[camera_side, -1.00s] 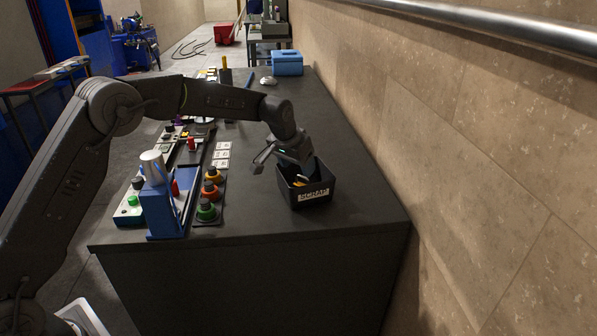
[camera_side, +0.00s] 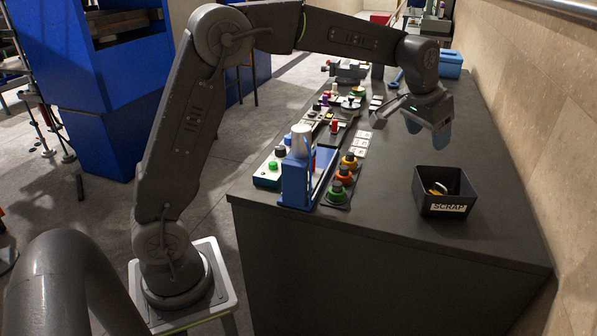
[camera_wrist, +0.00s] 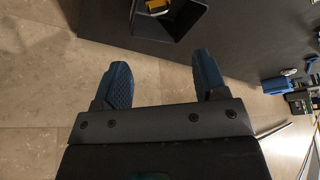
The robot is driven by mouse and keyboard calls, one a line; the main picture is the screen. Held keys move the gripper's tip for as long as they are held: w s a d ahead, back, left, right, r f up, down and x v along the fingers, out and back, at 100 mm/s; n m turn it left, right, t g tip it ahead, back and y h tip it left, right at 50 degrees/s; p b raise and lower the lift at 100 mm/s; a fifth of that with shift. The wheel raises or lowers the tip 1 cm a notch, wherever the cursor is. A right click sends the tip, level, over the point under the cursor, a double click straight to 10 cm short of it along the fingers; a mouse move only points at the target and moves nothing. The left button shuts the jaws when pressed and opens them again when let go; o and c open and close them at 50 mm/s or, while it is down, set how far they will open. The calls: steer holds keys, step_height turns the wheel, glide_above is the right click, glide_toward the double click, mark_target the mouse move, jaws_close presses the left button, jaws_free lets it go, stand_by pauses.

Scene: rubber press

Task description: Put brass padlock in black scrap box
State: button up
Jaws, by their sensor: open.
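The black scrap box (camera_side: 443,208), labelled SCRAP, stands upright on the dark bench near its front right. It also shows at the top of the wrist view (camera_wrist: 178,34). The brass padlock (camera_side: 437,189) appears to be the yellow and silvery thing lying inside it; the wrist view shows its yellow part (camera_wrist: 157,5) at the top edge, partly cut off. My gripper (camera_side: 427,131) is above the bench, behind and higher than the box, apart from it. In the wrist view its two blue fingers (camera_wrist: 161,65) are spread with nothing between them.
A control panel with a blue press (camera_side: 297,180) and coloured knobs (camera_side: 345,178) stands left of the box. A blue box (camera_side: 450,64) is at the far end. A wall runs along the right. The bench between panel and scrap box is clear.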

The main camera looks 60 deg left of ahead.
steer(key=s+r, duration=0.4)
steer(key=s, duration=0.4)
steer(key=s+f, duration=0.2)
steer(key=s, duration=1)
steer(key=s+d+f+t, duration=0.1)
steer(key=s+f, duration=0.2)
steer(key=s, duration=0.9)
steer(key=shift+s, duration=0.35)
